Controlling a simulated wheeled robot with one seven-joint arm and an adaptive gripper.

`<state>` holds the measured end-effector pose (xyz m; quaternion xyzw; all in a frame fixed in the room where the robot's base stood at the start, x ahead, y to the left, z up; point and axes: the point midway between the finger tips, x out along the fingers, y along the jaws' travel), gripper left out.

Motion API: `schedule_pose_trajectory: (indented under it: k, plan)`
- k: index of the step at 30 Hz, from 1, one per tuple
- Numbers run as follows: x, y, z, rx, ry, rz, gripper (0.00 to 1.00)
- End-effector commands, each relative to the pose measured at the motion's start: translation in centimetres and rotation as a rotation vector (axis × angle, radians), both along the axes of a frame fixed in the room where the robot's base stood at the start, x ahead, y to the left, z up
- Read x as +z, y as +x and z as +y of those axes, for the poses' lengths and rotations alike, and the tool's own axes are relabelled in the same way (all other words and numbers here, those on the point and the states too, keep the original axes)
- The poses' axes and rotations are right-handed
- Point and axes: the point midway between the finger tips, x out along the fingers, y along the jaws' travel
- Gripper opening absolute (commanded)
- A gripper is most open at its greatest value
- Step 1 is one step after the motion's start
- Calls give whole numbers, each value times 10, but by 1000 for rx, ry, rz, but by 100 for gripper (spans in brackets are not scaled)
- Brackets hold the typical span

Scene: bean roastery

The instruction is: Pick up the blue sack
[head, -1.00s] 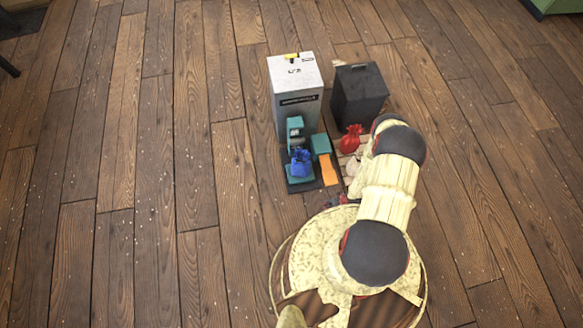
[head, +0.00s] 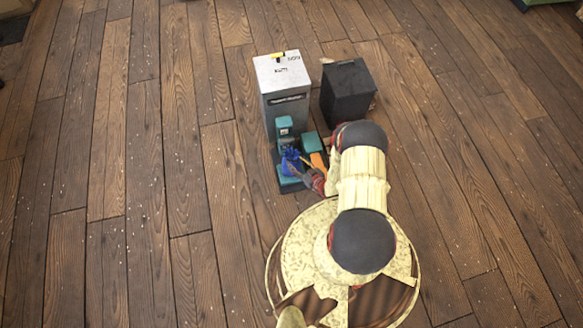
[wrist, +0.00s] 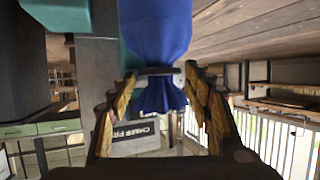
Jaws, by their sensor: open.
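The blue sack (head: 290,158) stands on the teal lower part of a small machine (head: 285,183), in front of a tall light-grey cabinet. In the head view, my gripper (head: 304,171) is beside the sack, on its right and near side. In the wrist view, the blue sack (wrist: 155,28) appears upside down, with its gathered neck and a dark tie between the fingers of my gripper (wrist: 160,80). The fingers are open, one on each side of the neck. I cannot tell whether either finger touches it.
The light-grey cabinet (head: 284,95) rises behind the sack. A dark bin (head: 348,92) stands to its right. A teal block (head: 312,142) and an orange strip (head: 318,160) lie right beside the sack. The wooden floor (head: 150,200) on the left is clear.

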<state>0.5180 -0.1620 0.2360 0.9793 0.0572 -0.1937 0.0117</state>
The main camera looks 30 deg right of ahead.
Motion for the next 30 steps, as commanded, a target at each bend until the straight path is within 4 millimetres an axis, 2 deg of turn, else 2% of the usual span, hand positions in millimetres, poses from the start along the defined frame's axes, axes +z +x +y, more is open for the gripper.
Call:
schedule_pose_trajectory:
  k: [9,19,30]
  plan:
    - [-17,39,5,2,0,1,50]
    - [-17,45,5,0,1,2,50]
    - [-18,44,5,0,1,2,29]
